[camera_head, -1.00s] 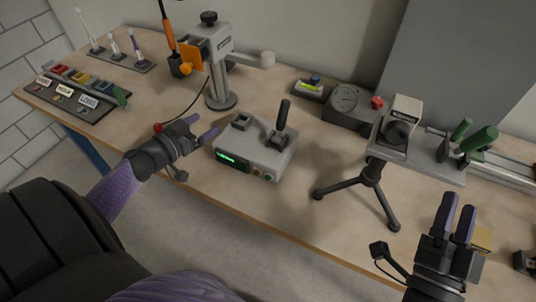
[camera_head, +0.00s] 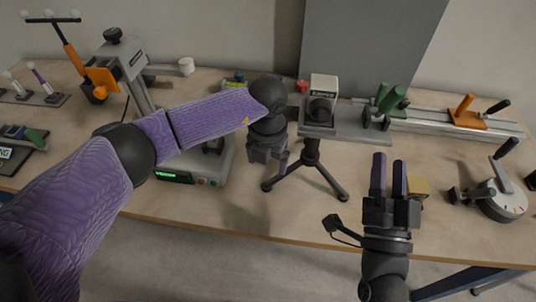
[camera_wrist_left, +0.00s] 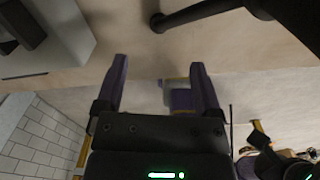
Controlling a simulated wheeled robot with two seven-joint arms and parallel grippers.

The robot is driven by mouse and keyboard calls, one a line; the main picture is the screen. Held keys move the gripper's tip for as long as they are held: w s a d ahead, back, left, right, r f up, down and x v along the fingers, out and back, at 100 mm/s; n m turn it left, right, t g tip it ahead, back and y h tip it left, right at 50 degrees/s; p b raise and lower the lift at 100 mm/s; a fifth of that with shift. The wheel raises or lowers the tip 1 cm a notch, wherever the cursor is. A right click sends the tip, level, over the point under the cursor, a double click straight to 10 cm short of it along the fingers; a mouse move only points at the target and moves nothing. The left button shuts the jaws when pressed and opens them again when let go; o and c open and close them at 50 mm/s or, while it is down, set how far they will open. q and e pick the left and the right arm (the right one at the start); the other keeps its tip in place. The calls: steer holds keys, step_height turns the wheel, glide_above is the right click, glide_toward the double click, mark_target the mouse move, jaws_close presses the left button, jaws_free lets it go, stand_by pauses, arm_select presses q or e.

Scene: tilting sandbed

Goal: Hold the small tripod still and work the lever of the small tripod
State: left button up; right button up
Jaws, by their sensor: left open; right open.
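The small tripod (camera_head: 311,151) stands upright on the table with splayed black legs. I cannot tell which part is the lever. My left gripper (camera_head: 279,165) hangs just left of the tripod, partly hidden by its own wrist, and looks apart from it. In the left wrist view its fingers (camera_wrist_left: 160,75) are open, with a black tripod leg (camera_wrist_left: 200,12) beyond them. My right gripper (camera_head: 389,162) is open and empty, in front of the plate.
A grey control box (camera_head: 190,178) with a green display is partly behind my left arm. A rail with an orange clamp (camera_head: 466,112) lies at the back right, and a round dial device (camera_head: 500,200) stands at the right.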

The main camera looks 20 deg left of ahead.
mark_target(268, 183)
arm_select(q)
step_height(268, 183, down, 8)
steer(key=shift+f, duration=0.15)
jaws_close()
stand_by(0.3)
stand_by(1.1)
